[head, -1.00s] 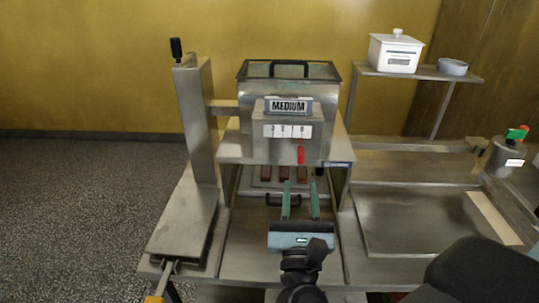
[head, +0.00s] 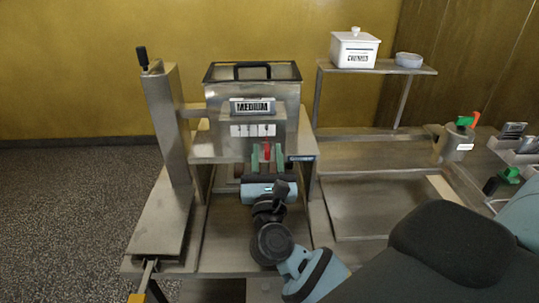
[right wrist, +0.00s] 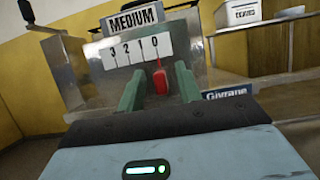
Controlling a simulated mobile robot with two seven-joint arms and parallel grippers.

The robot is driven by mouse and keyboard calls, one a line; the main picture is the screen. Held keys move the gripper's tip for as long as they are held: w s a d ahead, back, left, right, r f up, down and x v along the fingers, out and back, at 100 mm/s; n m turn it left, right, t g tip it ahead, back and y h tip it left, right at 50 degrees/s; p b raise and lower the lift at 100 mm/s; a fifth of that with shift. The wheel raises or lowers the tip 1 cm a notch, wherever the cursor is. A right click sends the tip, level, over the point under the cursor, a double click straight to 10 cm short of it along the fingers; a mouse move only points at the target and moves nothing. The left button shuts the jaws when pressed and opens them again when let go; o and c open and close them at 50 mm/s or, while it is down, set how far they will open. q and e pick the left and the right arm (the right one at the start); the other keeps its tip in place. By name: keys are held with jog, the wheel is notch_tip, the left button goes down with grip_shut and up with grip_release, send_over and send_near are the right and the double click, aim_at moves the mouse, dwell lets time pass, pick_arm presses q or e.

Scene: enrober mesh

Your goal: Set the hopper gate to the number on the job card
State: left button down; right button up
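The hopper (head: 252,100) stands on the steel machine with a MEDIUM sign (head: 253,106) on its front. Below it is a white scale plate (head: 253,130), which reads 3, 2, 1, 0 from left to right in the right wrist view (right wrist: 137,52). The red gate lever (right wrist: 160,82) hangs below the plate, under the 0. My right gripper (head: 267,154) is open, with one green finger on each side of the lever; I cannot tell whether either touches it. My left gripper is not in view. I cannot make out a job card.
A white lidded box (head: 354,50) and a grey dish (head: 409,60) stand on a raised shelf (head: 380,67) at the right. A tall steel post (head: 165,120) stands left of the hopper. A metal can (head: 457,142) with green and orange tops is farther right.

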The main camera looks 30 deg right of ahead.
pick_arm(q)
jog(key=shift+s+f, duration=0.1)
pick_arm(e)
jog(key=c, duration=0.6)
grip_shut()
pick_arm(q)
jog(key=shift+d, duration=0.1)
